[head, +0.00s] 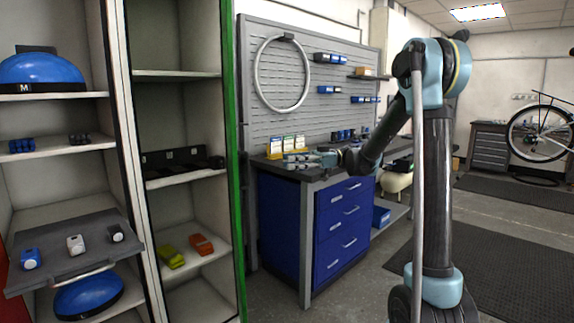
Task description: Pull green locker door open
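The green locker door (232,160) shows nearly edge-on as a tall, narrow green strip on the right side of the locker. The locker's right section (178,110) is uncovered, so its inner shelves show and the door stands swung out. My gripper (291,160) is to the right of the door, in front of the workbench top, pointing left. There is a clear gap between it and the door. Its two fingers look spread with nothing between them, though they are small in this view. The door's handle cannot be made out.
Blue drawers (340,225) stand under the workbench, right of the door. Open floor with a black mat (510,255) lies at right.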

